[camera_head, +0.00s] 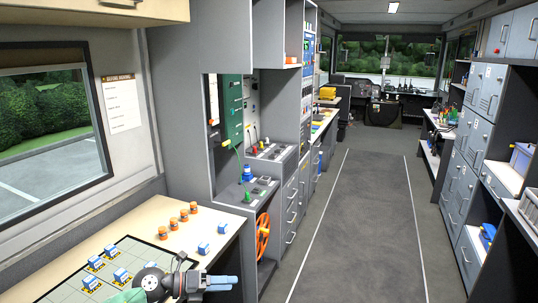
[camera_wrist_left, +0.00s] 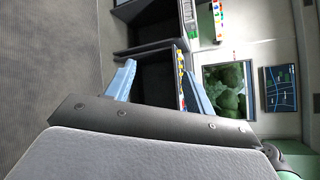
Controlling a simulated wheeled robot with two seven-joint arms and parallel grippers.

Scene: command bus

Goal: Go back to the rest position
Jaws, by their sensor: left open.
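My left gripper (camera_head: 222,282) shows at the bottom of the head view, with its blue fingers pointing right, beside the front right corner of the light wooden table. In the left wrist view the two blue fingers of my left gripper (camera_wrist_left: 160,85) stand well apart with nothing between them. It is open and empty. My right gripper is in neither view.
The table (camera_head: 165,212) bears a dark-edged grid mat (camera_head: 60,285) with several blue-and-white blocks, and several orange cylinders (camera_head: 184,216). Grey cabinets with an orange handwheel (camera_head: 262,236) stand beyond. The aisle floor (camera_head: 365,200) is clear.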

